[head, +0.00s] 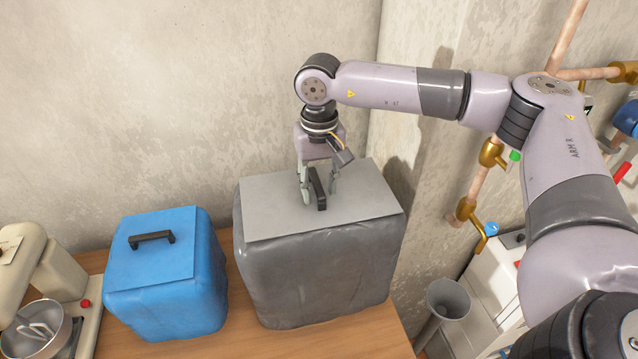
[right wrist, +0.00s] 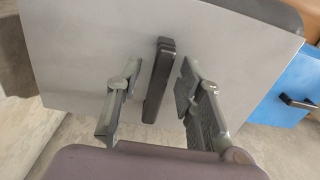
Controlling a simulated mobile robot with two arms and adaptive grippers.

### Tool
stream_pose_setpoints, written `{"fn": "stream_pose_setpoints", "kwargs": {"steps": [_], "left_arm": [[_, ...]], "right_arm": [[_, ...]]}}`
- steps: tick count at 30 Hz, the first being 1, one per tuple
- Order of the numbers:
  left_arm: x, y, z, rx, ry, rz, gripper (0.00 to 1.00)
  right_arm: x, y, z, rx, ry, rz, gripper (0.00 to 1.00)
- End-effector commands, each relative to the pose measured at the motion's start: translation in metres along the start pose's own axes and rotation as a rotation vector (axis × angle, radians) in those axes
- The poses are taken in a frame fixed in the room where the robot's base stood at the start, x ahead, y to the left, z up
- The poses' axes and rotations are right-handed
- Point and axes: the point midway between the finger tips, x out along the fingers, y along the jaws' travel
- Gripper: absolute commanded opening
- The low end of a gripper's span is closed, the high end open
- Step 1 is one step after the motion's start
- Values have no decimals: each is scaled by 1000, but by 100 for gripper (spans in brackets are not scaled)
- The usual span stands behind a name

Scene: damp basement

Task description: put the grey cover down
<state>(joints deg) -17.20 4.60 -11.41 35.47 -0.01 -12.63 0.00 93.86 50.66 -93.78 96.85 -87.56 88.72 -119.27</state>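The grey cover (head: 268,208) is a flat square plate with a black bar handle (head: 320,188). It lies flat on top of the large dark grey container (head: 315,272), overhanging slightly at the front. My right gripper (head: 319,197) points down over the cover, with one finger on each side of the handle. In the right wrist view, the handle (right wrist: 160,80) stands between the fingers with a gap on both sides, so the gripper is open and not holding it. The cover (right wrist: 75,45) fills much of that view. My left gripper is not in view.
A blue container with a blue cover (head: 150,262) and black handle stands left on the wooden table (head: 365,335). A beige mixer (head: 45,265) with a metal bowl is at the far left. Copper pipes (head: 485,185) and a grey bin (head: 445,305) are at the right. Walls close off the back.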

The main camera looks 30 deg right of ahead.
Motion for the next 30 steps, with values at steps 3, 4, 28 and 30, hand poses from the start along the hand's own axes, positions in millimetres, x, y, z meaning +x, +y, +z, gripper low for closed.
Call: {"fn": "stream_pose_setpoints", "kwargs": {"steps": [3,4,28,30], "left_arm": [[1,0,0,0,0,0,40],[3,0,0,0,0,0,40],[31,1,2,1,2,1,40],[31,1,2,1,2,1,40]], "right_arm": [[-6,-1,-1,0,2,-2,34],[-9,-1,-1,0,3,-2,34],[-122,0,0,-2,-1,0,34],[-122,0,0,-2,-1,0,34]]}}
